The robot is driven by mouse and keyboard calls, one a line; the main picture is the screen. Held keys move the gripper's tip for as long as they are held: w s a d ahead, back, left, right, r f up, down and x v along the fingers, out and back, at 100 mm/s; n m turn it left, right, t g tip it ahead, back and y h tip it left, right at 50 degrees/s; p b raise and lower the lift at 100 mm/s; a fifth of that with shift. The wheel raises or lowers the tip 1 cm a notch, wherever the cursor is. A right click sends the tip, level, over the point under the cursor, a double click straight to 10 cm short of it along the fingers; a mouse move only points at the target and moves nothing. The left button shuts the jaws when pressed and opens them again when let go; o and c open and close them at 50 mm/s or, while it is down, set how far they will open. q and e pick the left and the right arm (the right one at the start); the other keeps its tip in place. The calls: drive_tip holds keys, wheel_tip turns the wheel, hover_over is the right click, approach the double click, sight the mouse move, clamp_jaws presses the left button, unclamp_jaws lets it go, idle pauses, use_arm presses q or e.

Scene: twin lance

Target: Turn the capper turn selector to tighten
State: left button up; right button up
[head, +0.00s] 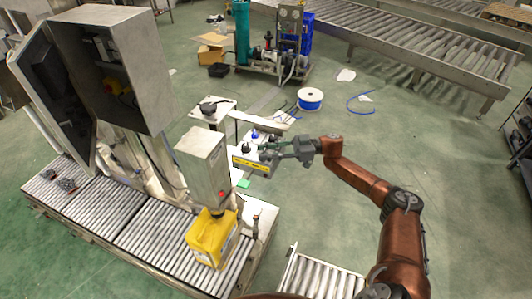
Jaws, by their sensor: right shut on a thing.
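The capper is a grey metal box (203,165) on a post over the roller conveyor, with a red spot low on its front. A small panel with a yellow label strip (250,164) sticks out at its right side. My right gripper (270,153) reaches in from the right and is at this panel, shut on what appears to be the turn selector. The fingers hide the selector, so its setting cannot be read. A yellow jerrycan (205,238) stands upright on the rollers under the capper head. My left gripper is not in view.
An open grey control cabinet (111,75) stands at the left over the roller conveyor (140,235). A small table with a dark device (209,107) is behind the capper. A blue cable spool (310,99) lies on the green floor, which is mostly clear at the right.

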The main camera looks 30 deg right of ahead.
drive_tip(key=o, duration=1.1)
drive_tip(key=shift+o, duration=0.2)
drive_tip(key=v, duration=1.2)
